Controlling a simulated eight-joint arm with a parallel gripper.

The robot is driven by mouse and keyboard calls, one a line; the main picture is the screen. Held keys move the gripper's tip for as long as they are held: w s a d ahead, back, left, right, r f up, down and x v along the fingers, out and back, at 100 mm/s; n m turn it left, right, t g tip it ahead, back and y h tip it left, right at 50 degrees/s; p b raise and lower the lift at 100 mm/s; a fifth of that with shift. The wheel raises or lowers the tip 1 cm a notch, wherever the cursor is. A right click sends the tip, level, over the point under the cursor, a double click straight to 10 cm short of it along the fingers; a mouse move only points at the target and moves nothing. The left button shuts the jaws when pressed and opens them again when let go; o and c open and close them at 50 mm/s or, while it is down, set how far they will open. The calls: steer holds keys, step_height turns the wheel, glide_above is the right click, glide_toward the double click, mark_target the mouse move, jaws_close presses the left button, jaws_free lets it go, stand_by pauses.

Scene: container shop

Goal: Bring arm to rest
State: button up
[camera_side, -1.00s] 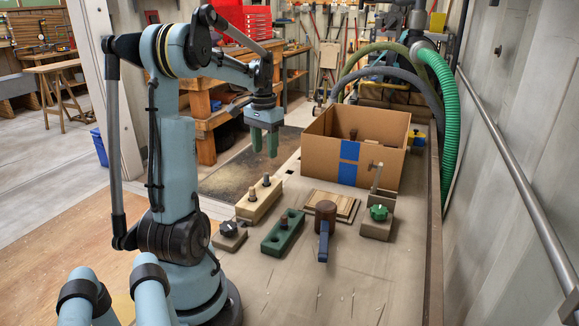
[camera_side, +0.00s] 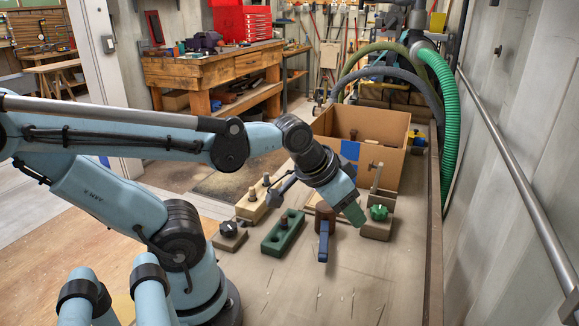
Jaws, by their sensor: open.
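My gripper (camera_side: 354,214) hangs tilted, pointing down and to the right, in front of the cardboard box. Its teal fingers overlap each other in this view, and I see nothing held in them. Its tip shows just left of the green-knobbed block (camera_side: 378,214) and above the mallet (camera_side: 323,240); I cannot tell the gap in depth. My wrist hides part of the box front, its blue tape and most of the flat wooden board.
The open cardboard box (camera_side: 392,168) stands at the back of the bench with items inside. A green block with pegs (camera_side: 283,233), a pale wooden block with pegs (camera_side: 252,207) and a black-knobbed block (camera_side: 229,237) lie left. The bench front (camera_side: 335,295) is clear.

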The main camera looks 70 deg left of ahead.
steer(key=shift+s+d+f, duration=0.15)
steer(key=shift+s+d, duration=0.05)
steer(key=shift+d, duration=0.35)
